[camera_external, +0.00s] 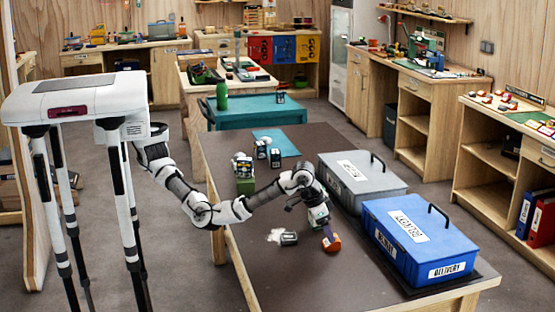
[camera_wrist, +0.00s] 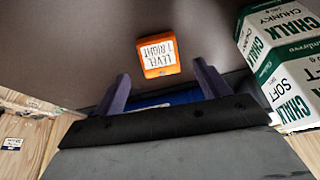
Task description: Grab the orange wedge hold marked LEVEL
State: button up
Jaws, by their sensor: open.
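The orange wedge hold (camera_wrist: 158,57) lies on the dark tabletop in the wrist view, its white label reading "LEVEL" and "RIGHT". It is just beyond my fingertips, roughly centred between them. My gripper (camera_wrist: 165,82) has its two purple fingers spread, with nothing between them. In the external view the orange hold (camera_external: 332,244) shows at the tip of my gripper (camera_external: 327,232), low over the table. The gripper partly covers the hold there, and I cannot tell whether they touch.
White and green chalk boxes (camera_wrist: 291,92) stand close on the right in the wrist view. A blue lidded crate (camera_external: 440,268) and a grey crate (camera_external: 380,193) stand to the right. The front tabletop (camera_external: 290,280) is clear.

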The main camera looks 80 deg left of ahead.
jog(key=x, duration=0.2)
jog(key=p+x, duration=0.1)
jog(key=x, duration=0.2)
jog(key=shift+w+r, duration=0.1)
jog(key=shift+w, duration=0.15)
jog(key=c, duration=1.1)
jog(key=shift+o, duration=0.2)
jog(key=shift+r, duration=0.1)
